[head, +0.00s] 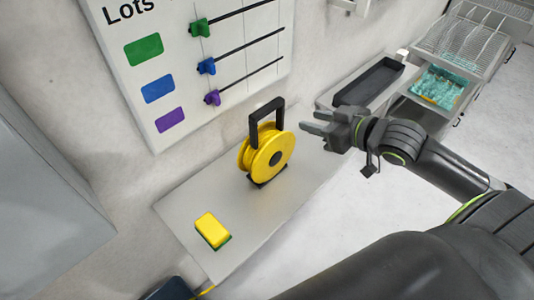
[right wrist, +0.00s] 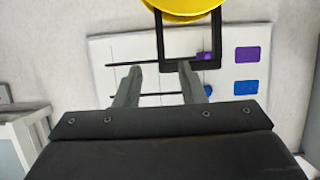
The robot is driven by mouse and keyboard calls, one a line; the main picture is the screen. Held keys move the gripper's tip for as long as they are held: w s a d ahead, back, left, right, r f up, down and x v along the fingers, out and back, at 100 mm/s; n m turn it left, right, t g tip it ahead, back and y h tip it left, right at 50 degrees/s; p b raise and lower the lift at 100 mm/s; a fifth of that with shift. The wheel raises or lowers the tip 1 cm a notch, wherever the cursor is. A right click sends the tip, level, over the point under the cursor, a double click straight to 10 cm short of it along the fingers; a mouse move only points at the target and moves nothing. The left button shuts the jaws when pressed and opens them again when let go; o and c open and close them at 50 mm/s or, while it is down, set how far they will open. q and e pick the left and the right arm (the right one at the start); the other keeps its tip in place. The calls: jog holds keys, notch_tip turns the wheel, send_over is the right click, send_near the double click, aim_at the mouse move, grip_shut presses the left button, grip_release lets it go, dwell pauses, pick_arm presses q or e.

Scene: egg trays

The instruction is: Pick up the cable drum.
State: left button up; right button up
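The cable drum (head: 267,150) is yellow with a black frame and an upright black handle (head: 266,113). It stands upright on a narrow grey shelf (head: 180,207) against the wall. My right gripper (head: 308,122) is open and empty, just right of the drum at about handle height, with its fingers pointing towards it. In the right wrist view the yellow drum (right wrist: 186,8) shows at the top edge, mostly cut off. Its black handle frame (right wrist: 190,64) shows beyond the two parted fingertips (right wrist: 160,68); I cannot tell whether they touch it. My left gripper is not in view.
A yellow and green sponge (head: 211,229) lies on the shelf nearer the front. A wall board (head: 165,60) with coloured sliders hangs behind. A dark tray (head: 368,82) and a bin with teal contents (head: 438,87) are at the back right.

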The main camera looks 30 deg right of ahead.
aim_at(283, 113)
jog(key=shift+x, duration=4.25)
jog(key=shift+w+a+f+p, duration=0.15)
jog(key=shift+w+a+p, duration=0.15)
jog(key=shift+w+p, duration=0.35)
jog(key=p+x, duration=0.1)
jog(key=x, duration=0.2)
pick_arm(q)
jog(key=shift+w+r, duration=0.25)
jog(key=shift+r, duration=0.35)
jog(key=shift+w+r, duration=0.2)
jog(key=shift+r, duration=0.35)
pick_arm(e)
jog(key=shift+w+a+f, duration=0.1)
jog(key=shift+w+f, duration=0.15)
jog(key=shift+f, duration=0.05)
grip_shut()
jog(key=shift+r, duration=0.15)
